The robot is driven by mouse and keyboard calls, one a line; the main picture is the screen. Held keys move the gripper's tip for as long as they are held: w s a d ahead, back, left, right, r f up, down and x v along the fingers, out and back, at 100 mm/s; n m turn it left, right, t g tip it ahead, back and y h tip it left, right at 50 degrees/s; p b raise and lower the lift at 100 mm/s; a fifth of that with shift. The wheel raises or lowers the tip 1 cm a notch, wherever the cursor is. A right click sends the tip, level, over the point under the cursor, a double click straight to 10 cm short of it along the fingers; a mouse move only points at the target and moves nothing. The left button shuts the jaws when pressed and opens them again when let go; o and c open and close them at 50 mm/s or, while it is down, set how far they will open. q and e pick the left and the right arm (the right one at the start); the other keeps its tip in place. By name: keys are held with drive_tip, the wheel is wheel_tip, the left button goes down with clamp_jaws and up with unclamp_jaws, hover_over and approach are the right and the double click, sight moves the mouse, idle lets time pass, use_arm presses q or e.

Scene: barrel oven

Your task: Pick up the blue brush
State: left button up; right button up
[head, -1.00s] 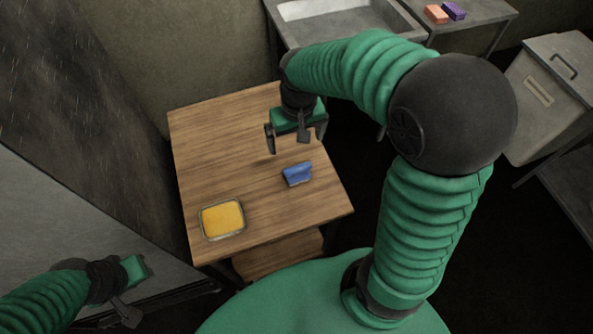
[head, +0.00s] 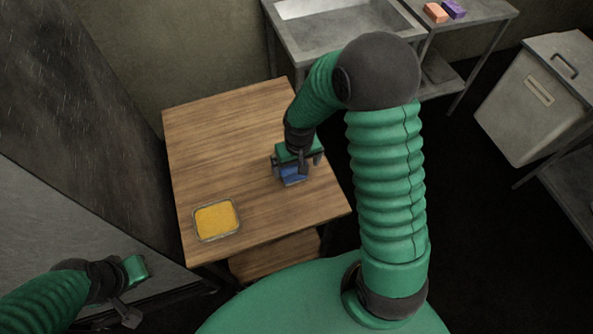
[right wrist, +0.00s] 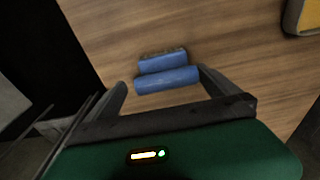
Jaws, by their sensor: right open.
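The blue brush (head: 292,174) lies on the wooden table near its right edge, partly hidden by my right gripper in the head view. My right gripper (head: 297,172) is open above the brush. In the right wrist view, the brush (right wrist: 166,78) shows just beyond and between the two spread fingers of the right gripper (right wrist: 165,88). I cannot tell whether the fingers touch it. My left gripper (head: 135,292) is at the lower left, away from the table top; its jaws are not clear.
A dish with yellow contents (head: 217,220) sits on the wooden table (head: 225,130) at the near left. A sink (head: 340,30) stands behind. Orange (head: 435,12) and purple (head: 454,9) blocks lie on a side counter. A grey bin (head: 535,95) is at right. The table's left and back are clear.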

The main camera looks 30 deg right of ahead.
drive_tip(key=shift+a+r, duration=0.1)
drive_tip(key=shift+a, duration=0.25)
drive_tip(key=shift+a+r, duration=0.15)
drive_tip(key=shift+a, duration=0.15)
drive_tip(key=shift+c, duration=1.3)
drive_tip(key=shift+a, duration=0.25)
drive_tip(key=c, duration=0.5)
drive_tip(key=shift+s+d, duration=0.1)
drive_tip(key=shift+d, duration=0.2)
drive_tip(key=c, duration=0.5)
use_arm(q)
drive_tip(key=shift+s+a, duration=0.2)
drive_tip(key=shift+a, duration=0.3)
use_arm(e)
drive_tip(key=shift+d, duration=0.2)
drive_tip(key=shift+c, duration=1)
